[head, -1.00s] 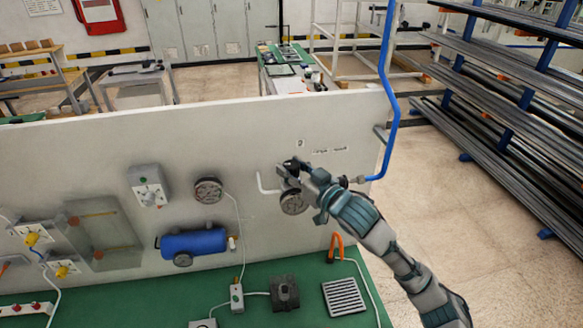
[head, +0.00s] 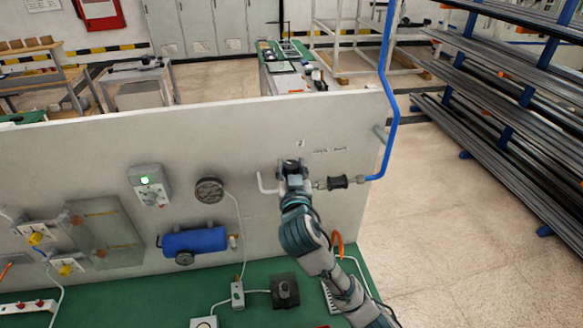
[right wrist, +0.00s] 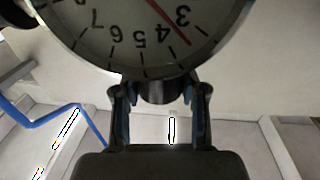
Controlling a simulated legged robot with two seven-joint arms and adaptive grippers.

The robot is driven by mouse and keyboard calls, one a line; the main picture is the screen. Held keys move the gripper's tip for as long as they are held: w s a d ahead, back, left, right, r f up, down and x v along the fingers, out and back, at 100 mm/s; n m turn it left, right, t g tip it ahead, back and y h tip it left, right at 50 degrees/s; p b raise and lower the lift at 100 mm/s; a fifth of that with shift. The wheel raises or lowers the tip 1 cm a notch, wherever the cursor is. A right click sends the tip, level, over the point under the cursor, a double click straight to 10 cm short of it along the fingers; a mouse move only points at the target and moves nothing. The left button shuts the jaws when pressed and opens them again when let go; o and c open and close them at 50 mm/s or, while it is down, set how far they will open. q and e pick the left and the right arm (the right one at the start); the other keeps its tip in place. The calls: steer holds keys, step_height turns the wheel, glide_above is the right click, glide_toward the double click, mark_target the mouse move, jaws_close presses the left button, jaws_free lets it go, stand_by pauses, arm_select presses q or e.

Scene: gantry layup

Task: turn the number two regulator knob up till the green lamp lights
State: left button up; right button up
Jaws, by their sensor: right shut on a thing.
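My right gripper (head: 291,168) is at the regulator on the pale panel (head: 100,150). In the right wrist view it (right wrist: 165,105) is shut on a dark round knob (right wrist: 167,90) just under a dial gauge (right wrist: 130,30). The gauge's red needle points between 3 and 4. In the head view my gripper and forearm hide the knob and this gauge. A small grey lamp box (head: 150,190) is on the panel to the left, and its green lamp (head: 145,181) is lit. My left gripper is out of view.
A blue pipe (head: 392,110) runs down the panel's right edge to a dark inline fitting (head: 337,182) close beside my gripper. A second gauge (head: 209,190) and a blue tank (head: 195,242) are on the panel to the left. A green bench top (head: 130,297) lies below.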

steer(key=shift+r+m+h, duration=0.3)
steer(key=shift+m+h, duration=0.2)
steer(key=shift+h, duration=0.3)
steer(key=o, duration=1.1)
steer(key=shift+o, duration=0.3)
steer(key=shift+w+f, duration=0.2)
steer(key=shift+f, duration=0.05)
steer(key=s, duration=1.2)
steer(key=shift+a, duration=0.3)
steer(key=shift+f, duration=0.1)
